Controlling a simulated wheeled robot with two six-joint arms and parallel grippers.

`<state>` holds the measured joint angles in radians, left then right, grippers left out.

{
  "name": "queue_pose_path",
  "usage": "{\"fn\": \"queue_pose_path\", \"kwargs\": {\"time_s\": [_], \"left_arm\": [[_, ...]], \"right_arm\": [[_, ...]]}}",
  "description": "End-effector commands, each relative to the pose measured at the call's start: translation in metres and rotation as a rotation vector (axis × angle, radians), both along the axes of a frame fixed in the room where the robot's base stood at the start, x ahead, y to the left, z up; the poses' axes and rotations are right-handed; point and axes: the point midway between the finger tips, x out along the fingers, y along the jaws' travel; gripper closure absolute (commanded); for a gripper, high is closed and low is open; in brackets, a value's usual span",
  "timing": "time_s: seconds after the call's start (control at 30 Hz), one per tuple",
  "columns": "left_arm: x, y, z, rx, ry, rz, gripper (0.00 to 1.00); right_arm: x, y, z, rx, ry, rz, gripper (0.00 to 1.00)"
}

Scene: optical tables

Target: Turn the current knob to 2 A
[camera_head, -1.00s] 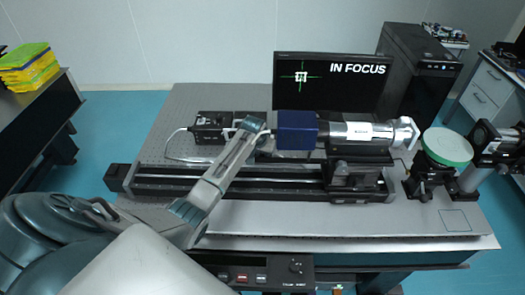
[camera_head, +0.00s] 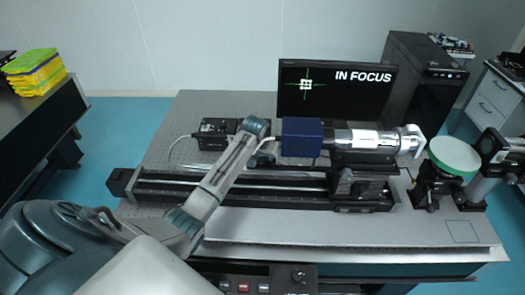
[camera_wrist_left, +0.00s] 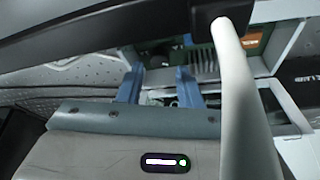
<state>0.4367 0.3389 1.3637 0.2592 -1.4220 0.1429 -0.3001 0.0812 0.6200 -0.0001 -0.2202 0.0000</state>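The black control box (camera_head: 262,271) sits at the table's front edge in the head view, with small red and white panel elements. A dark round knob (camera_head: 298,275) is near its right end. The box is cut off by the bottom of the picture, and no scale or setting is readable. My left arm reaches over the table, left of the box and above it. In the left wrist view my left gripper (camera_wrist_left: 160,86) has two blue fingers standing apart, with nothing seen held between them. Its fingertips cannot be made out in the head view. My right gripper is not in view.
A blue block (camera_head: 301,137) and silver tube (camera_head: 364,138) stand over a black rail (camera_head: 270,190). Behind is a monitor (camera_head: 318,108) reading IN FOCUS. A green disc (camera_head: 454,155) on a mount is at right. The table's front right is clear.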

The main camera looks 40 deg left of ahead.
Motion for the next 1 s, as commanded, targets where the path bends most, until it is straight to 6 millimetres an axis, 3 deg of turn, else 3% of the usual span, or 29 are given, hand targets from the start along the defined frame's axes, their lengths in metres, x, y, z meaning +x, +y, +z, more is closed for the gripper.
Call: {"fn": "queue_pose_path", "kwargs": {"time_s": [0.37, 0.77, 0.87, 1.0], "left_arm": [[-0.022, -0.005, 0.054, 0.001, -0.002, -0.001, 0.68], [-0.025, -0.005, 0.061, 0.0, 0.0, 0.0, 0.68], [-0.021, -0.001, 0.063, 0.021, -0.026, 0.006, 0.68], [0.003, 0.024, 0.079, 0.151, -0.175, 0.038, 0.68]], "right_arm": [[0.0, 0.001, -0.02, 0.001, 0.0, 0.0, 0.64], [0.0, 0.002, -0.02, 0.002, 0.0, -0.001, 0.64], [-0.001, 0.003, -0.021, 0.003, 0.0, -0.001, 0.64], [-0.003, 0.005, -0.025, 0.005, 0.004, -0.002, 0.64]]}}
